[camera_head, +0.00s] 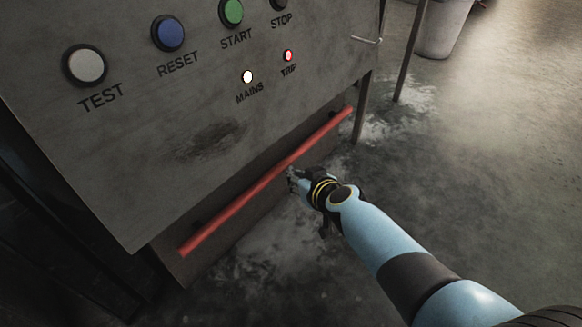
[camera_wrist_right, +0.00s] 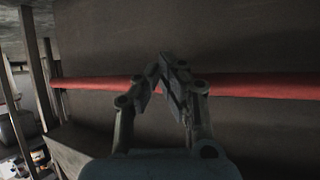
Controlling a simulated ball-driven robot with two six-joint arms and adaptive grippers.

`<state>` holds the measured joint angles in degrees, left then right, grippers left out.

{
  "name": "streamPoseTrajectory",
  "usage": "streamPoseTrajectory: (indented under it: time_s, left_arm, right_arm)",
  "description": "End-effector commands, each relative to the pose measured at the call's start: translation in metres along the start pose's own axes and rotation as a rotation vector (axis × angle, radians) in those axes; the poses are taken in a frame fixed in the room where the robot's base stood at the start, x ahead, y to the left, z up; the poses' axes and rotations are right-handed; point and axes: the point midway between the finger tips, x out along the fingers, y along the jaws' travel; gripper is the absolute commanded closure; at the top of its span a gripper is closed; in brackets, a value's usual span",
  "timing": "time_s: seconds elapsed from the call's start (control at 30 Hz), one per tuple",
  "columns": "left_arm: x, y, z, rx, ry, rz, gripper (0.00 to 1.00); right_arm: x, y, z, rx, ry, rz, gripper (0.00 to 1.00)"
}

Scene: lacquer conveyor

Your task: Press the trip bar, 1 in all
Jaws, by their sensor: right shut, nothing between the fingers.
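The trip bar is a long red bar (camera_head: 245,198) running along the lower front of the grey control cabinet in the head view. In the right wrist view the red bar (camera_wrist_right: 255,86) crosses the picture behind my fingers. My right gripper (camera_head: 291,176) is shut and empty, close in front of the middle of the bar. In the right wrist view its fingertips (camera_wrist_right: 163,70) meet in front of the bar and hide part of it. I cannot tell whether they touch it. My left gripper is not in view.
The cabinet panel (camera_head: 140,150) above the bar carries TEST (camera_head: 86,65), RESET (camera_head: 168,33), START (camera_head: 231,12) and STOP buttons. The MAINS lamp (camera_head: 247,77) glows white and the TRIP lamp (camera_head: 288,56) red. A pale bin (camera_head: 442,28) stands behind. Floor at right is clear.

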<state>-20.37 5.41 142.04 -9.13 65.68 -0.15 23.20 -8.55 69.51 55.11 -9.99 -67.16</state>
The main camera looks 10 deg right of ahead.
Motion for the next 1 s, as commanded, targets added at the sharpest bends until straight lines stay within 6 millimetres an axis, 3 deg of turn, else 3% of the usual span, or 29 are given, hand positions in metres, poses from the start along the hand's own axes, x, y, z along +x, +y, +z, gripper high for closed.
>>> streamPoseTrajectory:
  time_s: [0.6,1.0]
  left_arm:
    - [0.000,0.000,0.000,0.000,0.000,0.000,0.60]
    - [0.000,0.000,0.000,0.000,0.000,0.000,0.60]
  right_arm:
    - [0.003,-0.001,-0.004,0.000,0.005,0.001,1.00]
    - [-0.013,0.007,0.005,0.000,0.002,0.001,1.00]
